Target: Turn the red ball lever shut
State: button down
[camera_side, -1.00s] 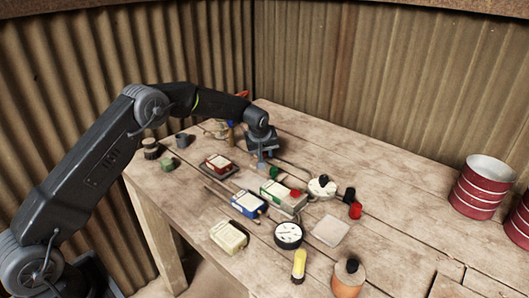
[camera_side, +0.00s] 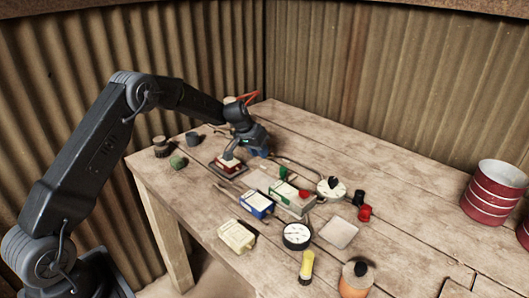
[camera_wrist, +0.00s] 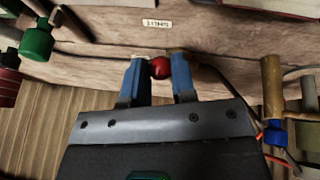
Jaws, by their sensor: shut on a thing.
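The red ball (camera_wrist: 160,67) of the lever sits between the two blue fingertips of my gripper (camera_wrist: 159,58) in the wrist view. The fingers are shut on it, one on each side. The lever's arm and pivot are hidden behind the ball and fingers. In the side view my gripper is low over the back left of the table, by a red and white box (camera_side: 229,166) on a dark tray. The ball cannot be made out there.
A brass cylinder with a blue part (camera_wrist: 273,100) stands right of my fingers in the wrist view. Green (camera_wrist: 37,40) and red (camera_wrist: 8,85) fittings are at the left. Boxes and a round gauge (camera_side: 296,235) crowd the table's middle; a red drum (camera_side: 493,192) is at right.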

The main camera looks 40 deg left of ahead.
jog(key=shift+s+a+m+g+h, duration=0.15)
jog(key=shift+a+m+h, duration=0.35)
jog(key=shift+m, duration=0.5)
jog(key=shift+a+m+g+h, duration=0.3)
jog(key=shift+a+m, duration=0.4)
jog(key=shift+m, duration=0.3)
jog(key=c, duration=0.9)
grip_release()
jog(key=shift+c, duration=0.2)
jog(key=v, duration=1.3)
jog(key=shift+s+a+r, duration=0.15)
jog(key=shift+s+r, duration=0.05)
jog(key=shift+r, duration=0.15)
